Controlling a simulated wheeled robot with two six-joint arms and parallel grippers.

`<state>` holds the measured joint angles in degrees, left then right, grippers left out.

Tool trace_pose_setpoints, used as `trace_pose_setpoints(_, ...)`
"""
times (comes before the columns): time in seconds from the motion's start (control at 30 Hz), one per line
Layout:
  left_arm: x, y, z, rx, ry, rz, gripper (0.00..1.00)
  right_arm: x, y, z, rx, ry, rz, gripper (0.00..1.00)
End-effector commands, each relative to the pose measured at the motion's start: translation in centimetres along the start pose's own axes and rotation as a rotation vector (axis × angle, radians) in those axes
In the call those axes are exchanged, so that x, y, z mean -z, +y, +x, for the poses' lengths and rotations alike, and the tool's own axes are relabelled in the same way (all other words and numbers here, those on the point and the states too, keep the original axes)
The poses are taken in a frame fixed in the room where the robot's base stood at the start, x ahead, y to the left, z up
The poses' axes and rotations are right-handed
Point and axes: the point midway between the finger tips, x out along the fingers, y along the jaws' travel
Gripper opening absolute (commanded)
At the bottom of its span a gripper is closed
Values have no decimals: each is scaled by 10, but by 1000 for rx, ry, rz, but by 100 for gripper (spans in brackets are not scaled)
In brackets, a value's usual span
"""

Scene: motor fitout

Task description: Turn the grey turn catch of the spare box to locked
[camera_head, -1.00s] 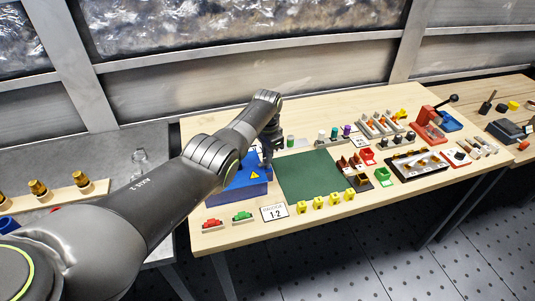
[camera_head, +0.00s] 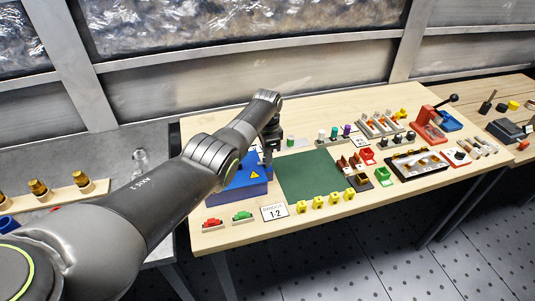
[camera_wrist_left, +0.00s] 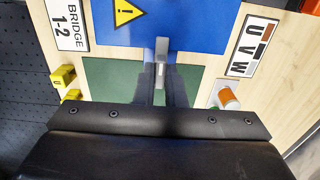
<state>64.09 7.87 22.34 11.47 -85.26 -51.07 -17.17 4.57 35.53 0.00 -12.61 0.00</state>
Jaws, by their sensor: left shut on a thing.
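The spare box (camera_head: 246,191) is blue with a yellow warning triangle and stands on the left part of the wooden table. It also shows in the left wrist view (camera_wrist_left: 197,28). Its grey turn catch (camera_wrist_left: 161,58) shows there as a narrow upright bar at the box's edge, between my fingers. My left gripper (camera_wrist_left: 161,88) is shut on the catch. In the head view my left gripper (camera_head: 268,158) is at the box's right side and the catch is hidden behind it. My right gripper is not in view.
A green mat (camera_head: 309,175) lies right of the box. A "BRIDGE 1-2" card (camera_head: 274,212), red (camera_head: 212,223) and green (camera_head: 242,216) parts and several yellow pieces (camera_head: 318,203) line the front edge. A U V W label (camera_wrist_left: 247,45) lies near the box.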

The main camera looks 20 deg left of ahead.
Motion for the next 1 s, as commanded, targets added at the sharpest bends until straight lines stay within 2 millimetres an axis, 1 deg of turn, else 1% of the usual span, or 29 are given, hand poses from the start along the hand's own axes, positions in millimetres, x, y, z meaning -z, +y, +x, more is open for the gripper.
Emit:
trace_pose_setpoints(0.03, 1, -2, -2, 6, 4, 0, 0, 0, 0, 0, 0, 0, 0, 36)
trace_pose_setpoints(0.07, 1, -2, -2, 5, 4, 0, 14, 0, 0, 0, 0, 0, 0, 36)
trace_pose_setpoints(0.2, 1, -1, -2, 4, 3, -1, 32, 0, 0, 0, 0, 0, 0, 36)
trace_pose_setpoints(0.47, 0, 0, -1, 2, 2, -1, 32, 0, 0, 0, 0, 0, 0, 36)
trace_pose_setpoints(0.63, 1, -1, -10, 2, 2, -1, 32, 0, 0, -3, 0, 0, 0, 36)
trace_pose_setpoints(0.8, 0, -1, -33, 4, 3, -1, 32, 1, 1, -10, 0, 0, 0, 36)
trace_pose_setpoints(0.87, 1, -1, -43, 5, 4, -1, 32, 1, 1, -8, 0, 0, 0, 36)
trace_pose_setpoints(0.97, 0, -1, -62, 6, 4, -1, 32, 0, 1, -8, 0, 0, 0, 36)
trace_pose_setpoints(1.0, 1, -2, -72, 7, 5, -1, 32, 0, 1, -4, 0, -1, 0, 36)
